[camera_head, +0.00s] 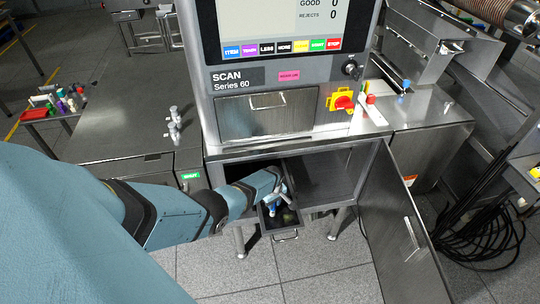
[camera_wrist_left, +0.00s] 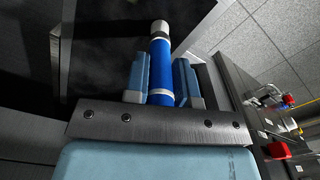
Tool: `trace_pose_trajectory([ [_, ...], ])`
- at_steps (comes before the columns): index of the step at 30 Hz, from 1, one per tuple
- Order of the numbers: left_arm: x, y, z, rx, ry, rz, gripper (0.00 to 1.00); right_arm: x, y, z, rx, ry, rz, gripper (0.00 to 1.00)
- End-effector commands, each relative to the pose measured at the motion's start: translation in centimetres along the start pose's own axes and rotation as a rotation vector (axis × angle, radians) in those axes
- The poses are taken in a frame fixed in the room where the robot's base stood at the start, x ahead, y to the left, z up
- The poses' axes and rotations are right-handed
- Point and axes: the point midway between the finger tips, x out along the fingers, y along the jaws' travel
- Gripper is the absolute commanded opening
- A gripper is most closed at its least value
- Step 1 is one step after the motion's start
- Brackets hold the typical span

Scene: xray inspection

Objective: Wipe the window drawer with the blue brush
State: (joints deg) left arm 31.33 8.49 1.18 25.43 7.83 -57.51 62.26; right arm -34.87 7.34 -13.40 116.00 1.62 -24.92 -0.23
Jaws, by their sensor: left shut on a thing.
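My left gripper (camera_head: 277,190) is shut on a blue brush and reaches down over a small pulled-out drawer (camera_head: 297,229) under the scanner. In the left wrist view, the blue brush (camera_wrist_left: 159,68), with a pale grey end, sits between the two blue fingers of the gripper (camera_wrist_left: 160,80). Its bristles are hidden, and I cannot tell whether it touches the drawer. Above, a wide steel front with a handle (camera_head: 240,117) is closed below the scanner's label. I cannot tell which of these is the window drawer. My right gripper is not in view.
An open cabinet door (camera_head: 408,225) stands to the right of the drawer. The scanner screen (camera_head: 280,22) is above. A yellow and red switch (camera_head: 341,102) is on the right of the front. Black cables (camera_head: 480,235) lie on the floor at right.

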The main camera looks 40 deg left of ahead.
Motion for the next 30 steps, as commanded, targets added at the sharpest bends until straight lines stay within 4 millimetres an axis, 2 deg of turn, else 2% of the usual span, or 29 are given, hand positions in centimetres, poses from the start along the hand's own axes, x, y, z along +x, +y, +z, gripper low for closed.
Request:
trace_pose_trajectory([
  [14,0.1,0.5,0.3,0.000,-0.001,0.001,0.00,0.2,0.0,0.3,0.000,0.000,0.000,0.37],
  [24,0.1,1.9,0.7,-0.001,0.000,0.002,0.00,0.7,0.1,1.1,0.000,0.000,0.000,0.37],
  [30,0.0,2.0,0.8,-0.001,0.000,0.001,0.00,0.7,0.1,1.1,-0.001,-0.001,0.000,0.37],
])
